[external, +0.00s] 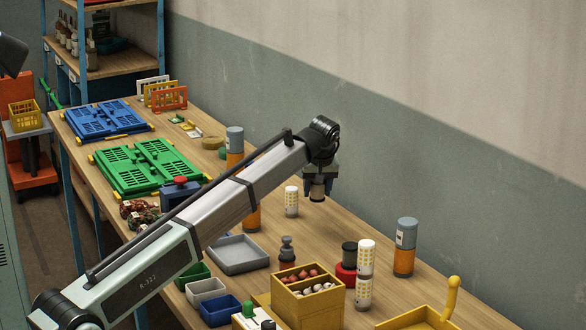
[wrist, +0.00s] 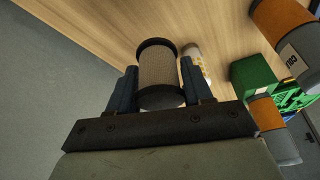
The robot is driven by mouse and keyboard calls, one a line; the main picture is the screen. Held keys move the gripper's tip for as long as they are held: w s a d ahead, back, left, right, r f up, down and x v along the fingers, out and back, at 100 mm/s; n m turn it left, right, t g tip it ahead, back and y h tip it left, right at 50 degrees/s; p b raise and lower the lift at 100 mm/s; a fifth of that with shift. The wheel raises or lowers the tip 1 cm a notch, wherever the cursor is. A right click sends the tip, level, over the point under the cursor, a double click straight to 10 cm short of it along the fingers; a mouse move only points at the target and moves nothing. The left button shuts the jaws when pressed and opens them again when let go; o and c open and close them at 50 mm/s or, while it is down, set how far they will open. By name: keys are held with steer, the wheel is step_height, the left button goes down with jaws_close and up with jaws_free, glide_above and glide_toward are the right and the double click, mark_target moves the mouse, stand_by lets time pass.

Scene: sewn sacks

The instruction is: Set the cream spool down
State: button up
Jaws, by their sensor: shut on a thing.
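The cream spool (wrist: 158,75) has a cream wound middle and dark rims. It fills the gap between my blue fingers in the wrist view. My gripper (external: 318,190) is shut on it. In the external view the spool (external: 317,192) hangs small below my gripper, partly hidden by the fingers. It appears to be above the wooden table (external: 345,220); the exact gap below it is hard to tell.
A white dotted can (external: 291,201) stands just left of my gripper. A grey tray (external: 238,256) lies left. Bare wood lies right of my gripper.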

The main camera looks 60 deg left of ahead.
steer(key=w+a, duration=0.1)
steer(key=w, duration=0.3)
glide_toward(326, 221)
steer(key=shift+x, duration=3)
steer(key=shift+f, duration=0.15)
steer(key=o, duration=1)
steer(key=v, duration=1.2)
steer(key=shift+s+d, duration=0.1)
steer(key=shift+s, duration=0.15)
